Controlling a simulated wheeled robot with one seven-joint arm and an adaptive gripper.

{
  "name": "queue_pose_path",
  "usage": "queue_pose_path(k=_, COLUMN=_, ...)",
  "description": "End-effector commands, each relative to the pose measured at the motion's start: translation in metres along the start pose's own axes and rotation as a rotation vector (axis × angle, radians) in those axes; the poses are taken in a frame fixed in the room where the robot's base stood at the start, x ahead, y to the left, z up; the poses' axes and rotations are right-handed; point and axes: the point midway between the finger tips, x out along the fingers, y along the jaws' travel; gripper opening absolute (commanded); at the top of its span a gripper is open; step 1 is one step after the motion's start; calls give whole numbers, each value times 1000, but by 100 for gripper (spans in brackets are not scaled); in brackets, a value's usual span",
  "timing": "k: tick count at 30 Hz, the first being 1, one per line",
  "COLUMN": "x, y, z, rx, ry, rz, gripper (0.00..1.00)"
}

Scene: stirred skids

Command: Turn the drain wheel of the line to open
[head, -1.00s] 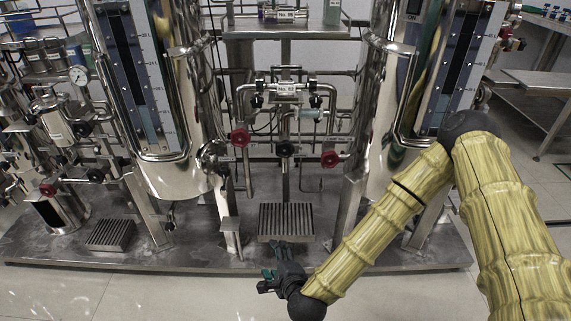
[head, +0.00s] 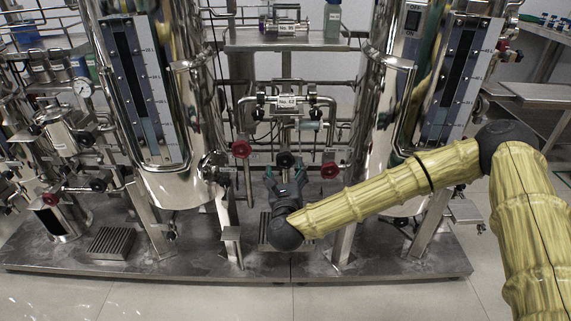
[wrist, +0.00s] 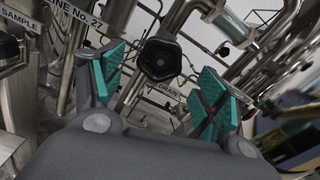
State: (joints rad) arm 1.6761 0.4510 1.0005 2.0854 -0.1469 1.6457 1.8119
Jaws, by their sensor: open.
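The drain wheel, a small black handwheel (head: 285,160), sits on the middle vertical pipe between two red wheels. In the wrist view the black wheel (wrist: 160,58) faces me, with a DRAIN label (wrist: 164,88) just below it. My gripper (head: 285,178) is open, its green-padded fingers pointing up toward the wheel from just below it in the head view. In the wrist view my gripper (wrist: 162,85) has one finger left of the wheel and one to its right. Nothing is between the pads, and the wheel appears beyond the fingertips. The exact gap is unclear.
Red wheels stand at left (head: 241,149) and right (head: 330,170) of the drain wheel. Large steel tanks (head: 165,110) flank the piping. A No. 62 plate (head: 287,101) hangs above. A SAMPLE label (wrist: 18,22) shows in the wrist view. A grated drain is partly hidden behind my gripper.

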Motion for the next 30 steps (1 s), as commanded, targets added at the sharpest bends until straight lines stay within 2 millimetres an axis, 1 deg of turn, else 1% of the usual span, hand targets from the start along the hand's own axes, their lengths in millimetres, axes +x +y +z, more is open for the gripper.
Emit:
queue_pose_path(k=1, x=9, y=0, z=-2, rx=-1, ry=-1, rz=-2, gripper=74)
queue_pose_path(k=3, x=20, y=0, z=-2, rx=-1, ry=-1, rz=-2, gripper=74)
queue_pose_path(k=9, x=42, y=0, z=-1, rx=-1, ry=-1, rz=0, gripper=74)
queue_pose_path(k=15, x=51, y=0, z=0, rx=-1, ry=0, rz=0, gripper=74)
queue_pose_path(k=23, x=52, y=0, z=0, rx=-1, ry=1, rz=1, gripper=74)
queue_pose_path(k=26, x=52, y=0, z=0, rx=-1, ry=1, rz=1, gripper=57)
queue_pose_path(k=30, x=52, y=0, z=0, rx=-1, ry=1, rz=1, gripper=32)
